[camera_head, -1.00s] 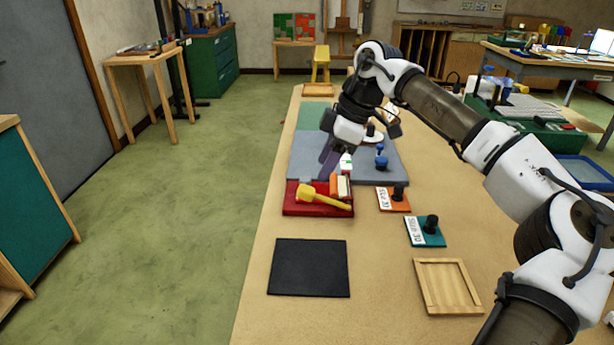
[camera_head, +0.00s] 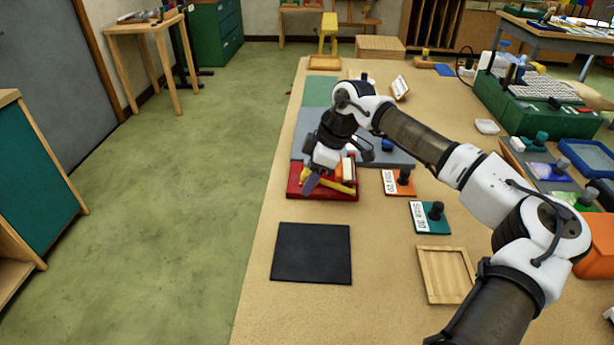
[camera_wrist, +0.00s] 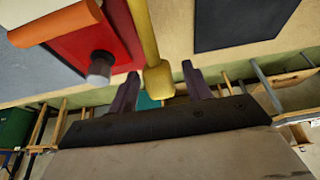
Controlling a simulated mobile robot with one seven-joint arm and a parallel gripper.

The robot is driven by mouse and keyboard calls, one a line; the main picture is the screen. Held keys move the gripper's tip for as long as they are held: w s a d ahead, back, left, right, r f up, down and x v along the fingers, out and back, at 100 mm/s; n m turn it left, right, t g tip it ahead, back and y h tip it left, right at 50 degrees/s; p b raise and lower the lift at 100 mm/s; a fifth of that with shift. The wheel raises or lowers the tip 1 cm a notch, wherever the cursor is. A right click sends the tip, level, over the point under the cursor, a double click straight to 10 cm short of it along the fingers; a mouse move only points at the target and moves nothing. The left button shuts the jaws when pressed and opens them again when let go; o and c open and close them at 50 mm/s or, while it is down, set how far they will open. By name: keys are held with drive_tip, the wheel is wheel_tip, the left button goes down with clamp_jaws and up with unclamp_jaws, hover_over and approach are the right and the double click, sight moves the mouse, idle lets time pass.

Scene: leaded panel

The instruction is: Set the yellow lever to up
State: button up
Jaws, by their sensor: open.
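The yellow lever (camera_head: 343,187) lies low and slanted across its red base (camera_head: 295,170), its knob end toward the left. My gripper (camera_head: 309,184) is over that end and partly covers it. In the wrist view the yellow lever (camera_wrist: 157,80) shows with its knob between the two dark purple fingers of my gripper (camera_wrist: 160,90). The fingers are open, with a gap on each side of the knob. I cannot tell whether either finger touches it. The red base (camera_wrist: 100,38) is to the left of the lever there.
An orange-and-white block (camera_wrist: 55,22) and a grey cylinder (camera_wrist: 100,66) are on the base side. A black mat (camera_head: 311,252) lies in front. Orange (camera_head: 399,182) and teal (camera_head: 430,217) plates with black knobs and a wooden tray (camera_head: 446,275) are to the right.

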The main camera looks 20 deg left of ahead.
drive_tip(key=shift+x, duration=1.05)
clamp_jaws()
